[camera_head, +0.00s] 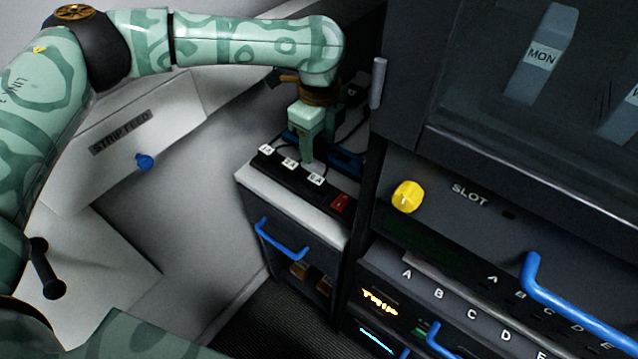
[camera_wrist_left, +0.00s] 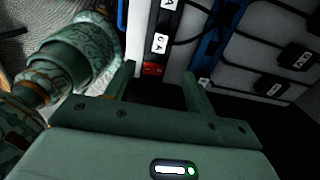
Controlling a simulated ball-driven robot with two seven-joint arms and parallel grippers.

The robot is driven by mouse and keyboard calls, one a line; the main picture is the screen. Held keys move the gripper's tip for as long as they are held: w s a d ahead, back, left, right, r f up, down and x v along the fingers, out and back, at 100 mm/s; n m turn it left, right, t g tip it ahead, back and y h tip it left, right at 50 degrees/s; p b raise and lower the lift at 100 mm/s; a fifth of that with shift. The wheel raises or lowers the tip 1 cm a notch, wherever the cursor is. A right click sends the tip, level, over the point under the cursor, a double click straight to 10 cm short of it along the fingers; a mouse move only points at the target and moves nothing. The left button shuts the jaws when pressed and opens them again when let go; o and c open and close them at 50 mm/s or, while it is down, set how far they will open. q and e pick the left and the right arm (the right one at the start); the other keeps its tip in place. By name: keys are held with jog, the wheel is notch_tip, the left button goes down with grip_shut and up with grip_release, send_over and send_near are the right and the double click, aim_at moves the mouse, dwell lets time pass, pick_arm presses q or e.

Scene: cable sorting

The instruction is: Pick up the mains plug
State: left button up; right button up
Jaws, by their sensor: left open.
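My left gripper (camera_head: 309,158) reaches down over the back of a power strip (camera_head: 290,180) on a narrow cabinet; its jaws are open. In the left wrist view the open fingers (camera_wrist_left: 160,72) have a red switch at the strip's end (camera_wrist_left: 153,69) between them in the picture, with nothing held. Black plug-like blocks with white labels (camera_wrist_left: 299,57) (camera_wrist_left: 270,88) sit on dark cables at the right. A dark block (camera_head: 352,92) also shows behind the gripper in the head view. I cannot tell which is the mains plug. My right gripper is not in view.
A blue rail (camera_wrist_left: 207,50) runs beside the strip. The cabinet (camera_head: 257,186) has a blue drawer handle (camera_head: 283,240). A dark rack with a yellow knob (camera_head: 407,197) stands close on the right. A pale panel marked STRIP FEED (camera_head: 175,120) lies left.

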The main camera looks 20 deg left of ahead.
pick_arm(q)
jog(key=b, duration=0.2)
send_over(317, 179)
jog(key=f, duration=0.6)
jog(key=shift+w+d, duration=0.1)
jog(key=shift+d, duration=0.1)
notch_tip(317, 179, down, 6)
jog(key=b, duration=0.2)
jog(key=shift+a+b, duration=0.15)
jog(key=shift+b, duration=0.15)
jog(key=shift+r, duration=0.25)
jog(key=shift+c, duration=0.3)
jog(key=c, duration=1)
